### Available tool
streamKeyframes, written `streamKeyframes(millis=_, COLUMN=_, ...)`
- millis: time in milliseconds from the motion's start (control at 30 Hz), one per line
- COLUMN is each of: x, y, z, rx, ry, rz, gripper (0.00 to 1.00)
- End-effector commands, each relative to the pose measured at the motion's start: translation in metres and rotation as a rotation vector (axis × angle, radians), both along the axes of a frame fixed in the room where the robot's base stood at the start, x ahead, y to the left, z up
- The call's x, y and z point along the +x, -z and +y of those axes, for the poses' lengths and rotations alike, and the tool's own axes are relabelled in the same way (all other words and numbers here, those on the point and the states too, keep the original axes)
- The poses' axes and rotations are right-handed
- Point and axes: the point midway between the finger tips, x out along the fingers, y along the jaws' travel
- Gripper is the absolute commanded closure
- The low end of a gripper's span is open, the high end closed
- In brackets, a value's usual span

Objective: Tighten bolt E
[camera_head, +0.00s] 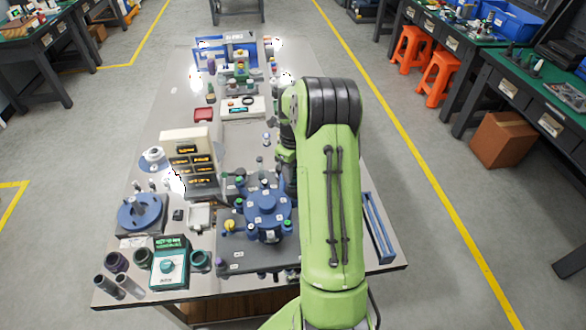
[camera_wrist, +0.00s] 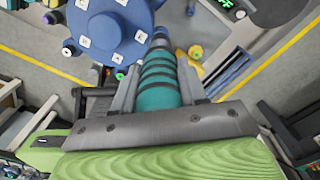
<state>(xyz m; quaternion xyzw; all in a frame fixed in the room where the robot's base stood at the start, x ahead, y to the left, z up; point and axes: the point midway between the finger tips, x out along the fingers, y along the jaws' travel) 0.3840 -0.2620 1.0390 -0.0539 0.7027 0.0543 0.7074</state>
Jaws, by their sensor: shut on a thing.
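A blue round flange (camera_head: 265,203) with small white labels stands on a dark base plate (camera_head: 238,262) near the table's front. The flange (camera_wrist: 108,32) also fills the upper left of the wrist view; its labels are too small to read, so I cannot tell which is bolt E. My gripper (camera_wrist: 160,65) is shut on a teal ribbed cylindrical tool (camera_wrist: 158,85). The tool's dark narrow end points toward the flange's edge; I cannot tell whether it touches a bolt. In the head view my arm hides the gripper and the tool.
A cream rack with lit labels (camera_head: 190,160) stands left of the flange. A yellow knob (camera_wrist: 196,52) lies near the tool. Blue bars (camera_head: 378,228) lie at the right edge.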

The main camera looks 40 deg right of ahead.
Motion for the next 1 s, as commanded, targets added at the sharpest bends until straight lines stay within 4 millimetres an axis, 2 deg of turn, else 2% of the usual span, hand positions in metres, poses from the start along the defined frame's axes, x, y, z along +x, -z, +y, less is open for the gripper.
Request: streamKeyframes(millis=1000, x=0.0003, y=0.0069, z=-0.0002, rx=-0.001, ry=0.0, rz=-0.001, gripper=1.0)
